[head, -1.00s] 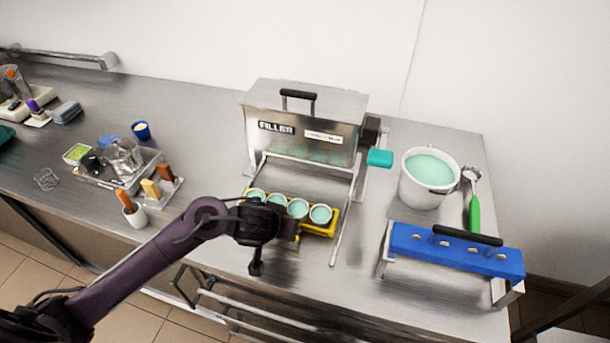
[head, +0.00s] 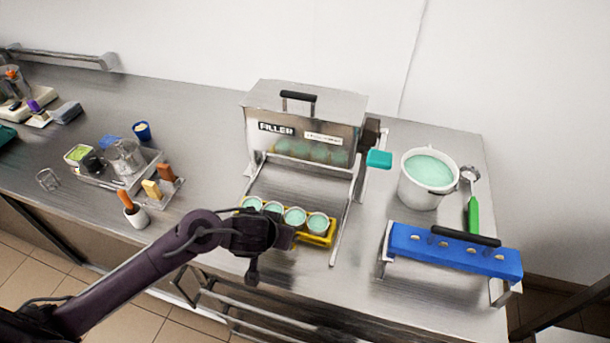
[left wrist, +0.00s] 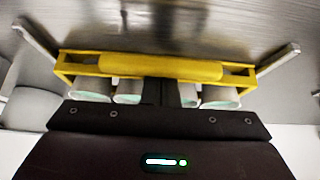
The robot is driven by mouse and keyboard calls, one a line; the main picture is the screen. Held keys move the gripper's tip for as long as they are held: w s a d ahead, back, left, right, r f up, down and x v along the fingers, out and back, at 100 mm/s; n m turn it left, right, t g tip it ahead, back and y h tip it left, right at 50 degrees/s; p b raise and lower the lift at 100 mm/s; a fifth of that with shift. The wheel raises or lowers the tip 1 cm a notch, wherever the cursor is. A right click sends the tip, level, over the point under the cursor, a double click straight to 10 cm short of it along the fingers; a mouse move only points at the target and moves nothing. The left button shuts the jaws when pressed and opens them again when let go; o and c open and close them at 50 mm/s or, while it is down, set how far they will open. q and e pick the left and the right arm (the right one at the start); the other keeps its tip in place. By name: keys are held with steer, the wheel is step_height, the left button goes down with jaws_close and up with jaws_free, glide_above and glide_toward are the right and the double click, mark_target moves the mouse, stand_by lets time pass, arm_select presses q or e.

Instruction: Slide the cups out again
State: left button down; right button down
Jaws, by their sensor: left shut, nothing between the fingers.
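A yellow tray (head: 318,239) holds a row of several white cups with pale green filling (head: 296,216). It sits on the rails in front of the metal filler (head: 300,130), out from under its body. My left gripper (head: 287,238) is shut and empty, low at the tray's front side, partly covering it. In the left wrist view the shut fingers (left wrist: 174,94) are at the middle of the row, close to the tray's yellow bar (left wrist: 160,67); whether they touch it I cannot tell. The cups (left wrist: 222,97) stand on both sides of the fingers. My right gripper is not in view.
Two metal rails (head: 343,232) flank the tray. To the right are a white bucket of green mix (head: 428,172), a green-handled scoop (head: 472,210) and a blue rack (head: 455,256). To the left are a bin of tools (head: 110,178) and a white pot (head: 136,216).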

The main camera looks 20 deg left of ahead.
arm_select(q)
steer(key=shift+p+v, duration=2.25)
steer(key=shift+v, duration=0.65)
steer(key=shift+w, duration=0.1)
